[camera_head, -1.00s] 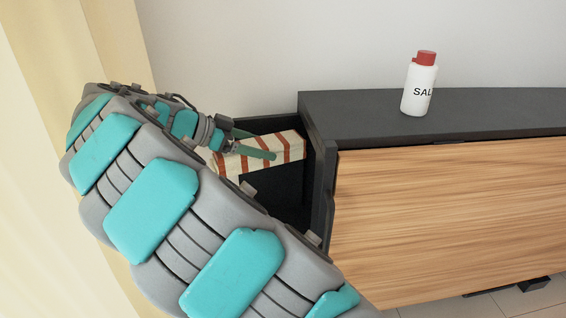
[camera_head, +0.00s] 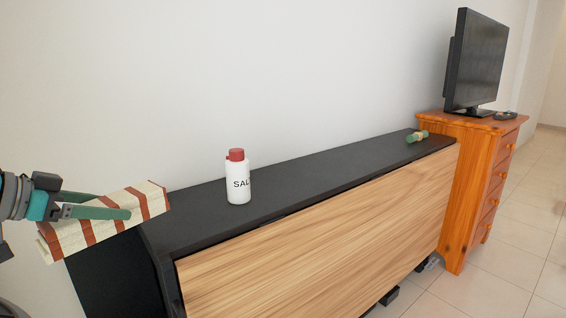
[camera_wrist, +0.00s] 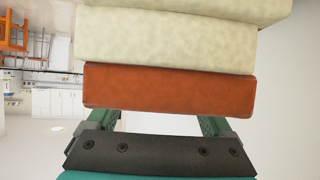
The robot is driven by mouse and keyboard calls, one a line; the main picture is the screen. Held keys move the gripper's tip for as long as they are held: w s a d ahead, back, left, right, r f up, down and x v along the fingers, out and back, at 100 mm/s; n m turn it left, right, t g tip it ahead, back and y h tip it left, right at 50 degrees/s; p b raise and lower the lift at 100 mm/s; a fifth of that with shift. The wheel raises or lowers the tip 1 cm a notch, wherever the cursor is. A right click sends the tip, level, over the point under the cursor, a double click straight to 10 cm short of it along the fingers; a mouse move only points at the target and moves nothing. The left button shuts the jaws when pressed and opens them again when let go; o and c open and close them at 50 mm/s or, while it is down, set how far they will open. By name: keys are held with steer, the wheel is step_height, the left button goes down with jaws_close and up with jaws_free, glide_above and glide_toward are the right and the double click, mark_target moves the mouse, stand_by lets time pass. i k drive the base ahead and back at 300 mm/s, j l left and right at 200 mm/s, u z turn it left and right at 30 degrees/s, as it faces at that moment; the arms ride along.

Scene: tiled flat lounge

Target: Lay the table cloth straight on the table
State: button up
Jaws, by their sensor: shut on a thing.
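The table cloth (camera_head: 152,200) is a folded bundle with cream and rust-red stripes at the left of the head view. My gripper (camera_head: 98,206) is shut on it, with its green fingers along the bundle's sides. The cloth is held in the air beside the left end of a black-topped cabinet, level with or a little above its top. In the wrist view, the cloth (camera_wrist: 170,88) fills the upper middle between the fingers (camera_wrist: 150,124).
A white salt bottle with a red cap (camera_head: 238,180) stands on the black cabinet top (camera_head: 310,172). A green roll-like object (camera_head: 417,136) lies at its far end. An orange wooden chest (camera_head: 478,160) with a television (camera_head: 477,62) stands beyond. Tiled floor (camera_head: 510,235) is clear at right.

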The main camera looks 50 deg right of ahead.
mark_target(347, 160)
steer(key=k+l+z, duration=0.25)
steer(key=l, duration=0.9)
steer(key=l+z, duration=0.25)
steer(key=l, duration=0.9)
steer(key=i, duration=0.05)
